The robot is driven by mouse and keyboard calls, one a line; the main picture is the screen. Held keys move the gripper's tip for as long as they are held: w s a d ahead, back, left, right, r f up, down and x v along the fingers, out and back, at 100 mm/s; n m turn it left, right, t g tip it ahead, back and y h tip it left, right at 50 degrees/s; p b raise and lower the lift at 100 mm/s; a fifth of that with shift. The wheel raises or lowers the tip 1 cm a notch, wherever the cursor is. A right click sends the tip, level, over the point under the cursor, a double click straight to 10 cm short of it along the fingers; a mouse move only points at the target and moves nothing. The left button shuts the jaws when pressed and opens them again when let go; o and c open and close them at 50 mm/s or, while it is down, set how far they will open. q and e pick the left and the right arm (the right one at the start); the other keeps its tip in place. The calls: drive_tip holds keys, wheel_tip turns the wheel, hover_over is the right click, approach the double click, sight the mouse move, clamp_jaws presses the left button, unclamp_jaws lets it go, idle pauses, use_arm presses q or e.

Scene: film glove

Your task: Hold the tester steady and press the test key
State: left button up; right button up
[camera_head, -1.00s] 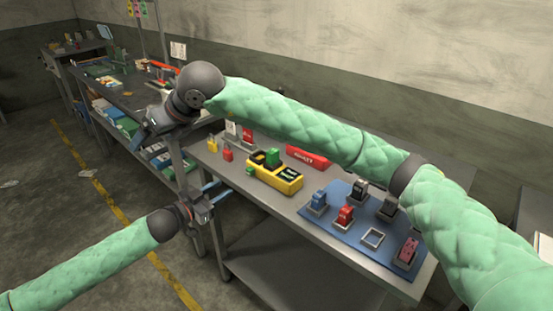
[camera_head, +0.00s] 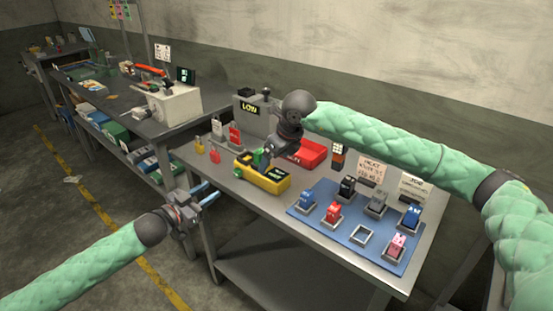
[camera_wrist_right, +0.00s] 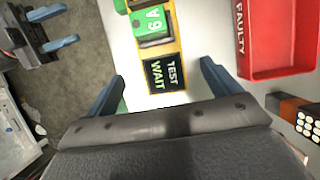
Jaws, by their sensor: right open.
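The yellow tester (camera_head: 268,183) lies near the left front edge of the bench. In the right wrist view the tester (camera_wrist_right: 180,48) has a dark display (camera_wrist_right: 165,75) reading "TEST WAIT" and a green block (camera_wrist_right: 150,22) in it. In the head view a small green part (camera_head: 237,172) shows at its left end; I cannot tell whether it is the test key. My right gripper (camera_wrist_right: 162,82) is open above the tester, its fingers apart on either side of the display. My left gripper (camera_head: 207,193) is open and empty, off the bench's front edge, left of the tester.
A red "FAULTY" bin (camera_wrist_right: 275,38) stands beside the tester. A blue mat (camera_head: 335,238) with several coloured blocks in holders lies to the right.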

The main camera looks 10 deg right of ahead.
sight(271, 171)
drive_tip(key=shift+f, duration=0.4)
drive_tip(key=x, duration=0.7)
drive_tip(key=shift+d+f, duration=0.1)
drive_tip(key=shift+f, duration=0.05)
drive_tip(key=shift+c, duration=0.2)
use_arm(q)
drive_tip(key=shift+c, duration=0.3)
use_arm(e)
drive_tip(key=c, duration=1.4)
use_arm(q)
clamp_jaws()
use_arm(e)
drive_tip(key=shift+o, duration=0.2)
